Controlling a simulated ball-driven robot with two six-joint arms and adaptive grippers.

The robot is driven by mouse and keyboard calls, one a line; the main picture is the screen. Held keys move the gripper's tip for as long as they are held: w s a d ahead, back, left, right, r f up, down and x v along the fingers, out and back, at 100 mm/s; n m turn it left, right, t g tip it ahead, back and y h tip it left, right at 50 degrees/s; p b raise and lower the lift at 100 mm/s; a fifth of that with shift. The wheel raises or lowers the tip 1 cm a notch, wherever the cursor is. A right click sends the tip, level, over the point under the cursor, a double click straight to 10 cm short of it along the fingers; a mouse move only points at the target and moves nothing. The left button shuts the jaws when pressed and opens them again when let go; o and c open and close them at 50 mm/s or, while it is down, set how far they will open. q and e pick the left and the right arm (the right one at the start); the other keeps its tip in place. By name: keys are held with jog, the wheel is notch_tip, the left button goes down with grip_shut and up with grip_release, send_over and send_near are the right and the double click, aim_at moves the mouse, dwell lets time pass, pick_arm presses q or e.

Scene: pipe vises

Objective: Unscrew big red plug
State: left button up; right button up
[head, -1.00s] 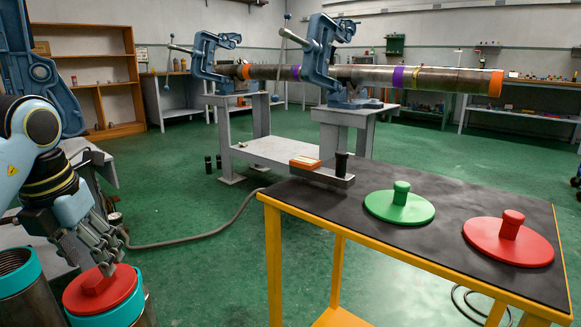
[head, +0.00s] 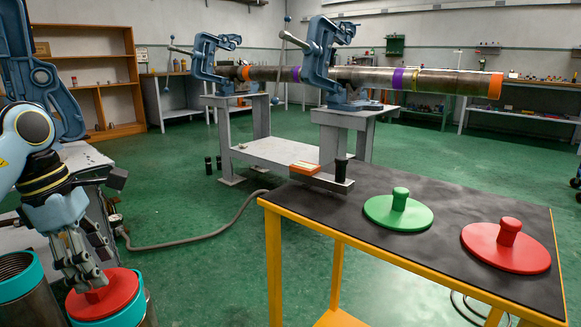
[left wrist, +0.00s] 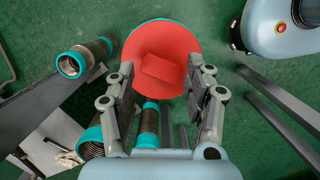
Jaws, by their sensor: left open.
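The big red plug (head: 101,301) sits in the top of a pipe with a cyan rim at the lower left of the head view. In the left wrist view the red plug (left wrist: 150,40) shows as a red disc with a raised block in its middle. My left gripper (head: 90,285) is over the plug, its fingers pointing down close to the raised block. In the left wrist view my left gripper (left wrist: 160,85) is open, with one finger on each side of the block and a gap to it. My right gripper is not in view.
An open pipe with a cyan rim (head: 18,278) stands left of the plug. The table (head: 330,205) at right holds a green plug (head: 398,213) and another red plug (head: 507,248). A long pipe (head: 450,81) is clamped in blue vises behind. Green floor lies between.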

pick_arm(q)
jog(key=m+p, duration=0.2)
jog(key=m, duration=0.1)
jog(key=m+g+p, duration=0.1)
jog(key=m+p, duration=0.1)
jog(key=m, duration=0.2)
jog(key=m+g+p, duration=0.1)
jog(key=m+p, duration=0.1)
jog(key=m, duration=0.1)
jog(key=shift+d+r+m+p, duration=0.15)
jog(key=shift+r+m+p, duration=0.15)
jog(key=m, duration=0.1)
jog(key=m+p, duration=0.1)
jog(key=m, duration=0.1)
jog(key=m+y, duration=0.1)
jog(key=shift+s+f+m+g, duration=0.1)
jog(key=shift+f+m+g, duration=0.15)
jog(key=shift+m+g, duration=0.15)
jog(key=shift+m, duration=0.5)
jog(key=shift+f, duration=0.1)
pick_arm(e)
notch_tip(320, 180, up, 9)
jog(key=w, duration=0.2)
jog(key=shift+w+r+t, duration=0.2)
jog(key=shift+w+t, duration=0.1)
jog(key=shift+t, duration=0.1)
